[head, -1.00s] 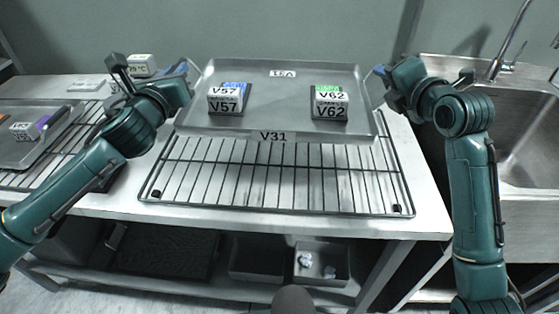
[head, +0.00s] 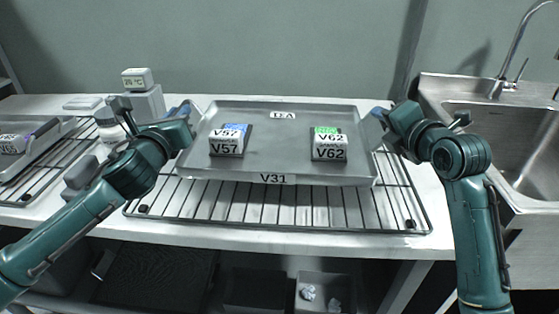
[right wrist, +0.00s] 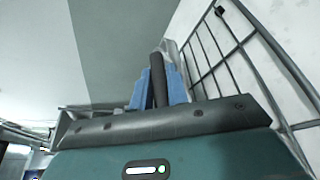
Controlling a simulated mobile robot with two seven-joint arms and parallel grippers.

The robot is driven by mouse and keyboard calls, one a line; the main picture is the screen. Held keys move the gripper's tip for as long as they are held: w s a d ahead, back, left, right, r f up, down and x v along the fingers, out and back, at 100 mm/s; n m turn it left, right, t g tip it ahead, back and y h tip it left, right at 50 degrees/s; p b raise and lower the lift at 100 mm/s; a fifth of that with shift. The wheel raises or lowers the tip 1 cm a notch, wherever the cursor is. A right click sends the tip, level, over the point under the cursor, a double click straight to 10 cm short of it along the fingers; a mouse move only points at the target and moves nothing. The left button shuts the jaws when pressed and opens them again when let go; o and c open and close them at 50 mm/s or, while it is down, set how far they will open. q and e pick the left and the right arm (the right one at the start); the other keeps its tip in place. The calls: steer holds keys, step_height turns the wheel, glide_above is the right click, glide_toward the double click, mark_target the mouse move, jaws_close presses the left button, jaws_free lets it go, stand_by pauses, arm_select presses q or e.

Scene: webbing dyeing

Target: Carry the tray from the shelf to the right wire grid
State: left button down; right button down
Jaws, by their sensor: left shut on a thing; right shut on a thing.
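The grey metal tray (head: 278,158), labelled V31 on its front edge, is level over the rear part of the right wire grid (head: 280,208). A small gap or contact beneath it cannot be told. It carries a block marked V57 (head: 227,147) and a block marked V62 (head: 328,150), both upright. My left gripper (head: 188,113) is shut on the tray's left handle. My right gripper (head: 380,115) is shut on the right handle; its blue fingers (right wrist: 158,90) close around a dark bar in the right wrist view. The grid's front bars are uncovered.
Another tray (head: 50,155) sits on a wire grid (head: 42,180) at the left. A device with a small display (head: 137,78) stands behind my left arm. A sink (head: 500,125) with a tap lies to the right. Bins are under the bench (head: 300,238).

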mark_target(380, 139)
arm_select(q)
steer(key=shift+s+d, duration=0.1)
steer(key=shift+d, duration=0.2)
arm_select(e)
steer(key=shift+a, duration=0.25)
